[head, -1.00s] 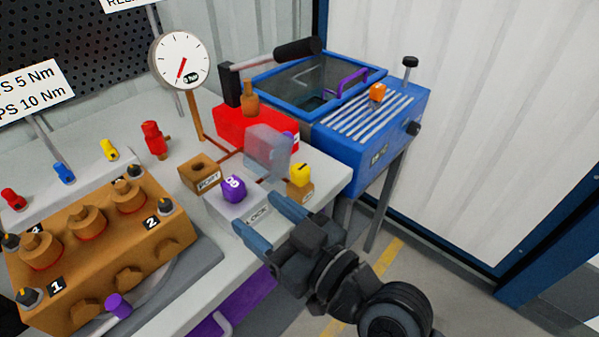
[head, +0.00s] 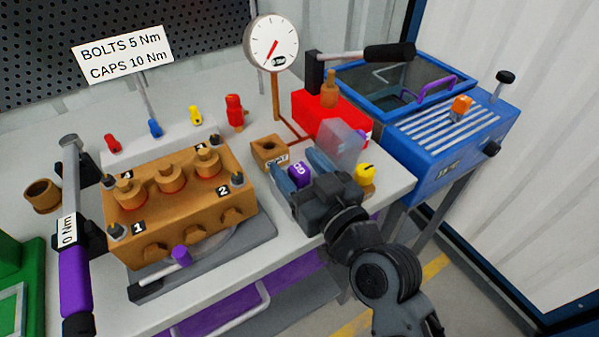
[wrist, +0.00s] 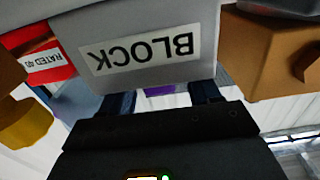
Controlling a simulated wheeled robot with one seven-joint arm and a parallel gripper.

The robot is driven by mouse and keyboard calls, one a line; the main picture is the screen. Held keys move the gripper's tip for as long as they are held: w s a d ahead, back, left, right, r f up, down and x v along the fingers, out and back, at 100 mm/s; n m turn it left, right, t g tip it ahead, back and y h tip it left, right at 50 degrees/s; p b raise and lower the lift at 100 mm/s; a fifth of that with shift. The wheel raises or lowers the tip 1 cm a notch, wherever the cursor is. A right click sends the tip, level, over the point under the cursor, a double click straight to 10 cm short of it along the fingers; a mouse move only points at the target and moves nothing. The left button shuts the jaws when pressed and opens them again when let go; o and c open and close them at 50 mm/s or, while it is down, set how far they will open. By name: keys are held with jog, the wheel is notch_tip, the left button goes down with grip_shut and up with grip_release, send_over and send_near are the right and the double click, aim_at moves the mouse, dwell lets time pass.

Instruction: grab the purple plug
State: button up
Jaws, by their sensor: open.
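The purple plug (head: 299,174) has a white marking and shows between the two blue fingers of my gripper (head: 295,163) in the head view. In the wrist view only a small purple sliver of the plug (wrist: 160,89) shows past the edge of the grey block (wrist: 150,45), whose BLOCK label appears upside down. My gripper (wrist: 162,97) is open, with one finger on each side of that sliver. I cannot tell whether the fingers touch the plug. In the head view my gripper hides most of the block.
A clear shield (head: 340,146) and a yellow knob (head: 365,174) stand close to my gripper on its right. A brown PORT block (head: 270,152) is at its left. The orange pump (head: 180,200) fills the bench's left part. A blue tank (head: 455,140) stands at the right.

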grip_shut()
dwell(0.5)
